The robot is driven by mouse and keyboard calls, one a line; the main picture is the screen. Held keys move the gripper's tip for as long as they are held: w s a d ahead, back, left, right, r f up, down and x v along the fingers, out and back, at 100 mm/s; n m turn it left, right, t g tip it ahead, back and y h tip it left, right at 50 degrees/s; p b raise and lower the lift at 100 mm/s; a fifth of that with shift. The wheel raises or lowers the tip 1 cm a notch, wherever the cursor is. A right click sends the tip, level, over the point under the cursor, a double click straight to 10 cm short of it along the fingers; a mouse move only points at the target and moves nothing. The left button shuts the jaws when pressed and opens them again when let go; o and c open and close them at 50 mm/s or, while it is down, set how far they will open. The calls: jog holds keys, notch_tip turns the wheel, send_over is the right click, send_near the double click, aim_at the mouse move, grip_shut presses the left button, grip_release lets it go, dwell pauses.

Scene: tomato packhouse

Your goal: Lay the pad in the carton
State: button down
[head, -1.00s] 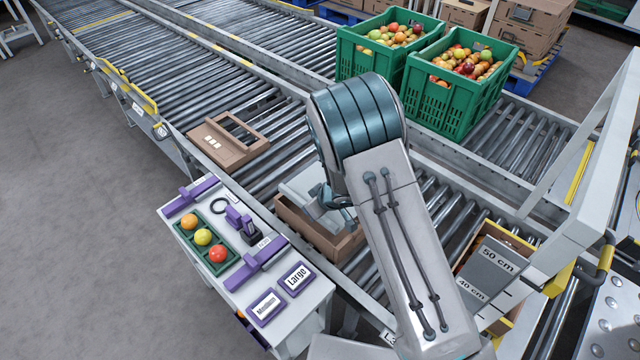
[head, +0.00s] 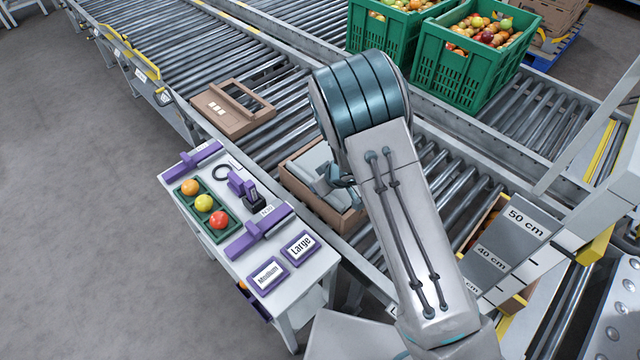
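The open brown carton (head: 314,207) stands on the near roller conveyor, just left of my arm in the head view. A light grey sheet, which looks like the pad (head: 309,160), lies inside the carton's walls, partly covered by my gripper. My gripper (head: 330,184) is low in the carton's opening, over or against the pad. My forearm hides the carton's right part. I cannot see whether the fingers are closed on the pad or whether it lies flat on the bottom.
A brown box lid or tray (head: 232,118) lies on the rollers up left. A white bench (head: 222,262) with purple fixtures and a green fruit tray (head: 203,208) stands left. Green crates (head: 462,80) of tomatoes stand behind. A marked grey gauge board (head: 492,252) stands right.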

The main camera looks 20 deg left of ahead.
jog(key=shift+s+d+f, duration=0.3)
jog(key=shift+s+f, duration=0.05)
jog(key=shift+f, duration=0.1)
dwell(0.6)
jog(key=c, duration=1.3)
grip_release()
jog(key=c, duration=0.3)
jog(key=r+p, duration=0.6)
jog(key=shift+w+a+r, duration=0.15)
jog(key=shift+w+r, duration=0.05)
jog(key=shift+r, duration=0.05)
